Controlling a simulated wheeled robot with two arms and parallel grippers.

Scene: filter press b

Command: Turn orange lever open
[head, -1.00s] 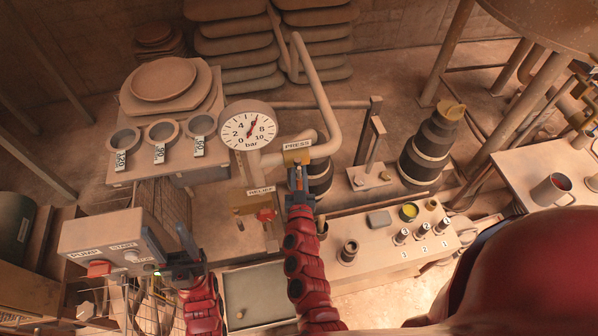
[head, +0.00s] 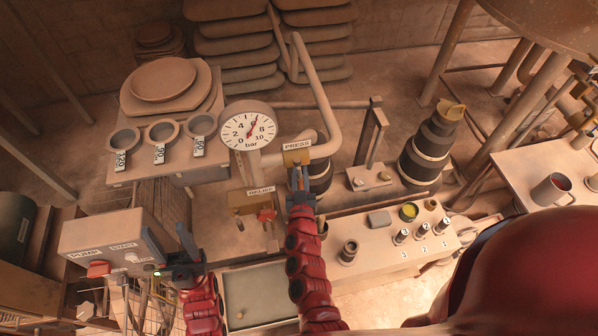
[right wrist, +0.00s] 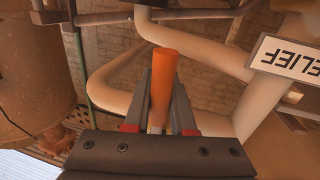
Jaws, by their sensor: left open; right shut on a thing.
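The orange lever (right wrist: 162,82) shows in the right wrist view as a plain orange rod between the two fingers. My right gripper (right wrist: 158,112) is shut on it, and the lever's end sticks out past the fingertips. In the head view my right gripper (head: 299,180) is just below the PRESS label (head: 297,146), and it hides most of the lever there. My left gripper (head: 183,252) is open and empty, to the right of the grey pump box (head: 115,243).
A red-orange handle (head: 266,214) sits under the RELIEF label, close left of my right gripper. The pressure gauge (head: 248,131) stands above it, with its needle up and right. A bench (head: 375,250) with numbered fittings is to the right. Pipes (head: 325,110) rise behind.

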